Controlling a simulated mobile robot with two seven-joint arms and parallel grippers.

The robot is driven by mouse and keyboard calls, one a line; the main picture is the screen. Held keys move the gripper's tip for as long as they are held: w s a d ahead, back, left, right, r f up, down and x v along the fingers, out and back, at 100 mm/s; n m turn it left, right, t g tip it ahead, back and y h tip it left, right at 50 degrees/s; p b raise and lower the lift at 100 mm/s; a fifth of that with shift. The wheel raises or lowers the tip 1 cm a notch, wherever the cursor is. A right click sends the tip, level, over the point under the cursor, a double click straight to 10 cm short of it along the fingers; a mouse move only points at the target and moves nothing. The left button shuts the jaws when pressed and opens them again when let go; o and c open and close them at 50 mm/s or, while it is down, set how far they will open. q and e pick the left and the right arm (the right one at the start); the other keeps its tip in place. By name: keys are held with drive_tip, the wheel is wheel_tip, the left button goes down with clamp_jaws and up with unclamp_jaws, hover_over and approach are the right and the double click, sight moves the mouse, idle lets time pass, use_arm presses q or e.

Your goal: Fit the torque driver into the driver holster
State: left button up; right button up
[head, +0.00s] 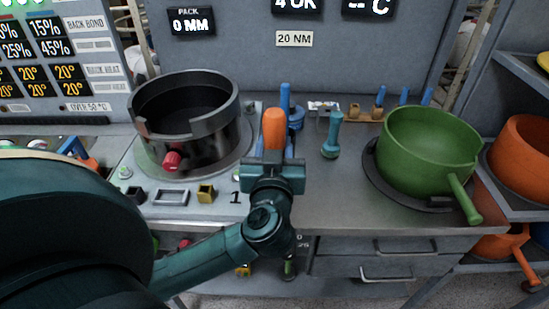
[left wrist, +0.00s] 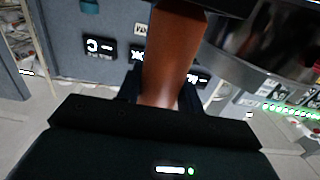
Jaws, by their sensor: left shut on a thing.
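My left gripper (head: 273,172) is shut on an orange-handled tool (head: 274,130), which looks like the torque driver. The handle stands roughly upright above the jaws, over the bench's front part. In the left wrist view the orange handle (left wrist: 172,55) rises from between the jaws (left wrist: 160,105). The tool's lower end is hidden by my gripper and arm. I cannot clearly make out the driver holster; a blue upright part (head: 285,97) and a small grey bracket (head: 325,108) stand behind the gripper. My right gripper is out of view.
A dark metal pot (head: 190,140) stands left of my gripper. A teal upright tool (head: 332,135) stands to its right. A green pot (head: 430,150) sits further right, its handle over the front edge. A wooden rack (head: 362,114) holds small tools. The right front bench (head: 330,185) is clear.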

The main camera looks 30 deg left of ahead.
use_arm(q)
drive_tip(key=shift+f, duration=0.9)
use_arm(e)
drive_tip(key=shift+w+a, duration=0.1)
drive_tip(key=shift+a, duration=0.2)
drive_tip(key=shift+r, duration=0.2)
use_arm(q)
drive_tip(key=o, duration=0.6)
drive_tip(key=shift+f, duration=0.2)
drive_tip(key=o, duration=0.5)
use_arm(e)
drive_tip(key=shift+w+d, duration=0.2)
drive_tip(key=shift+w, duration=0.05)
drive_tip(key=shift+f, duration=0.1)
